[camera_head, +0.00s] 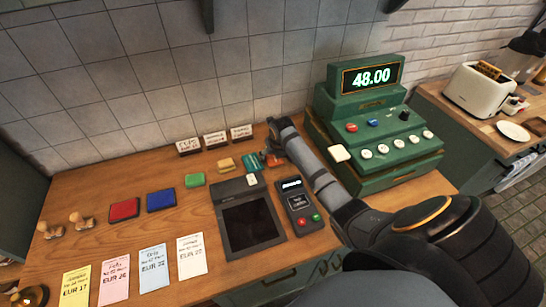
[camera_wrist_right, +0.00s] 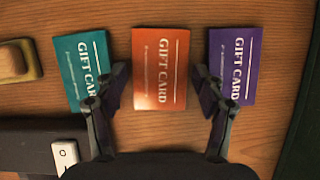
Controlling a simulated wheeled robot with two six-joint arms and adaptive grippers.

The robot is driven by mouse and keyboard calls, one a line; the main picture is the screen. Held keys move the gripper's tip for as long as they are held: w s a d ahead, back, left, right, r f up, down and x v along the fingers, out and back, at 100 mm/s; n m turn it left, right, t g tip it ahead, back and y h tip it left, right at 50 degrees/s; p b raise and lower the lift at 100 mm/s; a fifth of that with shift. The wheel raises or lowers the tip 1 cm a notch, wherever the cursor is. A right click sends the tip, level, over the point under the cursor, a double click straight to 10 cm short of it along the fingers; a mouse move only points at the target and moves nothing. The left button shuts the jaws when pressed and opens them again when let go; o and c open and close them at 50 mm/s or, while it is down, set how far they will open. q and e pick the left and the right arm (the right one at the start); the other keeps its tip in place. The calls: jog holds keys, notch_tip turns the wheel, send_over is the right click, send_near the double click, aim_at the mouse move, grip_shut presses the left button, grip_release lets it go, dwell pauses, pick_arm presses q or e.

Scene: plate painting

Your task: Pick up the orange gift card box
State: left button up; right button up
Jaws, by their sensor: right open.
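The orange gift card box (camera_wrist_right: 160,62) lies flat on the wooden counter, printed with "GIFT CARD", in the middle of the right wrist view. A teal gift card box (camera_wrist_right: 82,62) lies to its left and a purple one (camera_wrist_right: 238,55) to its right. My right gripper (camera_wrist_right: 162,84) is open, with one finger on each side of the orange box's lower part and nothing held. In the head view my right gripper (camera_head: 277,142) is above the card row behind the card terminal. The teal box (camera_head: 249,161) shows there; the purple box is hidden. My left gripper is out of view.
A green cash register (camera_head: 390,168) reading 48.00 stands right of my arm. A card terminal (camera_head: 298,206) and dark scale-like device (camera_head: 249,228) are in front. A yellow-brown object (camera_head: 226,164) and a green pad (camera_head: 195,180) lie left of the cards.

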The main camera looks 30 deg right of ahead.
jog(key=shift+s, duration=0.1)
jog(key=shift+f, duration=0.2)
dwell(0.4)
jog(key=shift+c, duration=0.2)
jog(key=c, duration=0.7)
